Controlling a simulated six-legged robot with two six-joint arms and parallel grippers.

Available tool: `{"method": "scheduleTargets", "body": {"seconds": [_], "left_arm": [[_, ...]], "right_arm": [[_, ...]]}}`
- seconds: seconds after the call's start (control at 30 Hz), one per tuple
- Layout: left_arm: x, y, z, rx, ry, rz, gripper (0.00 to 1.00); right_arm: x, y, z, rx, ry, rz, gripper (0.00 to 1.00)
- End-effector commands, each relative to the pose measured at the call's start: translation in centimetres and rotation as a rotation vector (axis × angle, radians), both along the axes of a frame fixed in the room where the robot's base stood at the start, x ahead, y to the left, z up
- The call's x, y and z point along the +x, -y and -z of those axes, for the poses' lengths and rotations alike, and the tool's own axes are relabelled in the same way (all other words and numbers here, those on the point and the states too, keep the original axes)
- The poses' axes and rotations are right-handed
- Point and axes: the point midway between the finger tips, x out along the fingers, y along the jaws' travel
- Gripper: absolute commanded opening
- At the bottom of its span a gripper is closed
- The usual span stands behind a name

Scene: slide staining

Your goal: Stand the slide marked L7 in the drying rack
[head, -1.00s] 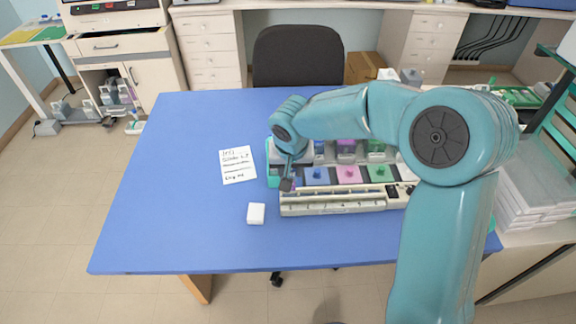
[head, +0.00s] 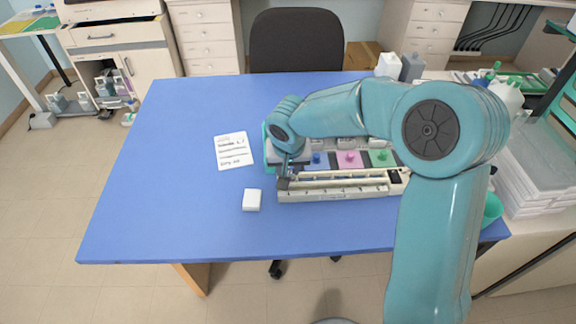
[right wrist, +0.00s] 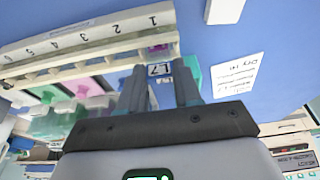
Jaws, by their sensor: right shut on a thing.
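My right gripper (head: 284,182) is at the left end of the pale numbered drying rack (head: 335,195). In the right wrist view, the gripper (right wrist: 160,88) is shut on the slide marked L7 (right wrist: 159,69), whose label shows between the fingertips. The rack (right wrist: 85,38) runs along the upper left there, with the numeral 1 end nearest the slide. I cannot tell whether the slide touches the rack or sits in a slot. In the head view the slide is too small to make out. My left gripper is in neither view.
Behind the rack stand staining stations with blue (head: 317,158), pink (head: 350,158) and green (head: 382,157) knobs. A written note (head: 233,150) and a small white block (head: 252,200) lie to the left on the blue table (head: 150,200), whose left part is clear.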

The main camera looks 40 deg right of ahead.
Motion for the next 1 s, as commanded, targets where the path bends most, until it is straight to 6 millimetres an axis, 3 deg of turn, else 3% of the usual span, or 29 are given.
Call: {"method": "scheduleTargets", "body": {"seconds": [1.0], "left_arm": [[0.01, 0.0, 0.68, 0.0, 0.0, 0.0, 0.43]], "right_arm": [[0.02, 0.01, 0.42, 0.0, 0.001, 0.001, 0.0]]}}
